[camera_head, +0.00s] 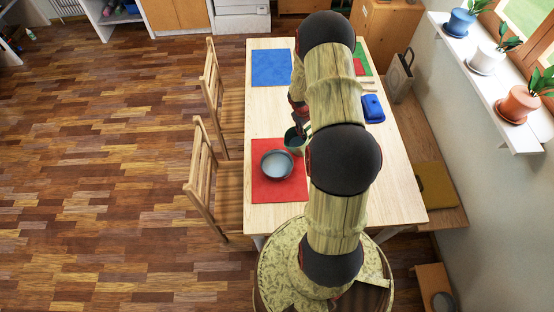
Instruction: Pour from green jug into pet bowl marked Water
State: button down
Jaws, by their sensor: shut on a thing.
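A green jug (292,146) is at the top right corner of the red placemat, beside a grey bowl. My gripper (299,128) is shut on the jug, though my arm partly hides both. I cannot tell whether the jug touches the table or how far it is tilted. The grey bowl (277,164) sits on the red placemat (285,192), just left of and nearer than the jug. Another round grey bowl (443,302) shows at the bottom right, on a low wooden piece. No marking is readable on either bowl, so I cannot tell which is marked Water.
The wooden table (400,185) also carries a blue placemat (271,68) and a blue box-like thing (373,108). Two chairs (205,165) stand along its left side. A bench (408,120) and a sill with potted plants (520,104) are at right. The left floor is clear.

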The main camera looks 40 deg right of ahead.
jog(key=shift+d+f+y+p, duration=0.25)
jog(key=shift+d+y+p, duration=0.2)
jog(key=shift+p, duration=1.7)
jog(key=shift+d+f+p, duration=0.15)
jog(key=shift+p, duration=0.7)
jog(key=shift+d+f+p, duration=0.1)
jog(key=shift+f+p, duration=0.1)
jog(key=shift+p, duration=0.7)
jog(key=shift+d+f+y+p, duration=0.1)
jog(key=shift+y+p, duration=0.25)
jog(key=shift+p, duration=0.5)
jog(key=p, duration=0.5)
jog(key=shift+d+f+y, duration=0.25)
jog(key=shift+y, duration=0.15)
jog(key=shift+s+d+f+y+p, duration=0.15)
jog(key=shift+d+f+y+p, duration=0.25)
jog(key=shift+p, duration=0.15)
